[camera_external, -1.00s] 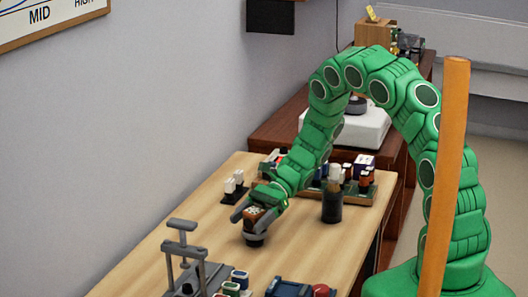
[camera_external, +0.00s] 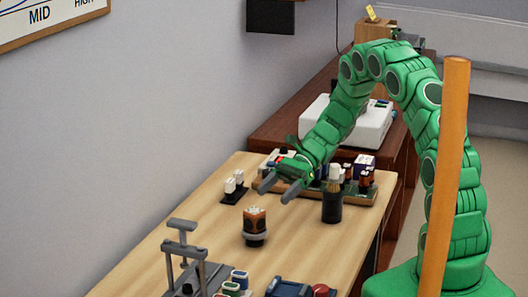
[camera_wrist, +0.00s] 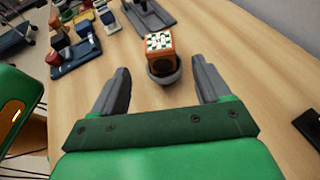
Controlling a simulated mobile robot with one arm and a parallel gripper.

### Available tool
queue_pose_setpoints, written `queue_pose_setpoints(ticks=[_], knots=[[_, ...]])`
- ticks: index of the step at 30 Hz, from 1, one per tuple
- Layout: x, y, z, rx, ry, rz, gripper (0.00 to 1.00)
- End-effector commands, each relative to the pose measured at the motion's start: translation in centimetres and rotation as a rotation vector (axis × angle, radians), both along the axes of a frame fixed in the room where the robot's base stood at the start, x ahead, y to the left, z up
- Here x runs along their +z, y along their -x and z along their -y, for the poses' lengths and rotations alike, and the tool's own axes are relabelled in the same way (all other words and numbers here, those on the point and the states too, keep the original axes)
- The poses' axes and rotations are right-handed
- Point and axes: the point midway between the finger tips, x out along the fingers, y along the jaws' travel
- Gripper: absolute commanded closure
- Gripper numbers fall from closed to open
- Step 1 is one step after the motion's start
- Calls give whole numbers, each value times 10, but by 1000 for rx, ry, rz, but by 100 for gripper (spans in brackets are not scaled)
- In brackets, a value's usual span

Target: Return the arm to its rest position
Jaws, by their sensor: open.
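My green arm arches over the table from the right in the external view. My gripper (camera_external: 280,190) has two grey fingers spread apart with nothing between them. It is raised above the table, behind a small brown block with a patterned top (camera_external: 255,220), and apart from it. The block sits upright on a round dark grey base on the wooden table (camera_external: 200,225). In the wrist view the block (camera_wrist: 159,45) stands ahead of my gripper (camera_wrist: 157,75), beyond the open fingertips.
A tray of small parts (camera_external: 358,190) lies behind. A grey clamp stand (camera_external: 183,245) is at the front left. A white device (camera_external: 370,128) sits on the brown cabinet. An orange post (camera_external: 445,180) stands before my arm.

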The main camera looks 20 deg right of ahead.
Motion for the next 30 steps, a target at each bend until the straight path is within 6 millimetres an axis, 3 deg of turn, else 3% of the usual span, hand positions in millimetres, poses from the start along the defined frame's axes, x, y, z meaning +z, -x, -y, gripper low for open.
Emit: queue_pose_setpoints(ticks=[21,30], knots=[[4,-1,6,3,2,2,24],[32,26,19,74,63,81,24]])
